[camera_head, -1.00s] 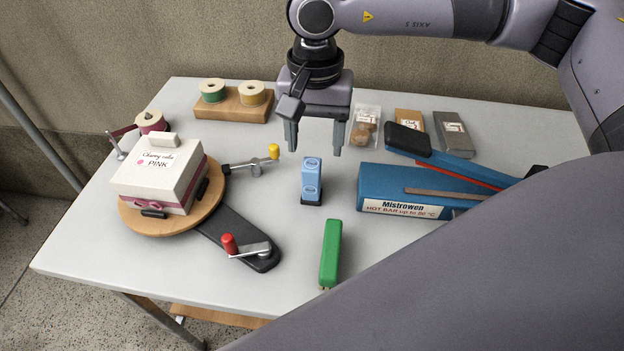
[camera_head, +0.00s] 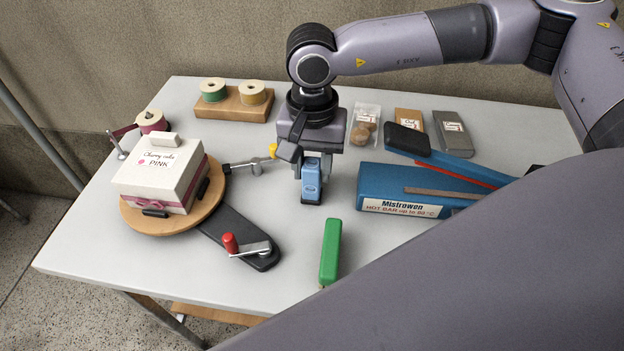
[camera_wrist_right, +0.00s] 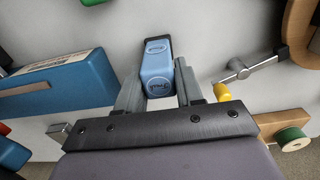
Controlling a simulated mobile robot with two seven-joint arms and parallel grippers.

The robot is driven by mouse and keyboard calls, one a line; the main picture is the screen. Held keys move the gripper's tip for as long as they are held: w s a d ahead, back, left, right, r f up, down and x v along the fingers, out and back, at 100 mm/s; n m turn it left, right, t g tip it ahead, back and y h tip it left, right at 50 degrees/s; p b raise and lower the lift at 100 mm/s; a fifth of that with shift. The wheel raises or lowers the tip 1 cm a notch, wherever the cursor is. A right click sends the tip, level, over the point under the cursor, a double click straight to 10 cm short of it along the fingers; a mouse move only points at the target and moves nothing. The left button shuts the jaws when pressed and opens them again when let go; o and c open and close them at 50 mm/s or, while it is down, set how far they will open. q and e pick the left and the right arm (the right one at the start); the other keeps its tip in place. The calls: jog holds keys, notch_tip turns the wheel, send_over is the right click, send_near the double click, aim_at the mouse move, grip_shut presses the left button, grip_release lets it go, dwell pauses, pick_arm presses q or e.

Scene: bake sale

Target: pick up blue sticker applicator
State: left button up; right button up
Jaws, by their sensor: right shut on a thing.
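The blue sticker applicator (camera_head: 311,181) stands upright on the table in the head view, on its dark base. My right gripper (camera_head: 312,170) has come down over it from above and is shut on it, one finger on each side. In the right wrist view the applicator (camera_wrist_right: 157,68) sits between the two fingers of the right gripper (camera_wrist_right: 158,90), and its light-blue top and label show. The applicator's upper part is partly hidden by the gripper in the head view. My left gripper is in neither view.
A green stapler-like tool (camera_head: 330,252) lies in front of the applicator. The blue Mistrowen hot bar (camera_head: 400,205) is to its right. A cake box (camera_head: 160,172) on a round wooden turntable (camera_head: 135,218) with a yellow-knobbed clamp is to the left.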

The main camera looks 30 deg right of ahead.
jog(key=shift+r, duration=0.1)
notch_tip(320, 180, up, 20)
dwell(0.6)
jog(key=o, duration=0.5)
jog(key=c, duration=0.3)
jog(key=shift+c, duration=0.2)
jog(key=shift+a, duration=0.1)
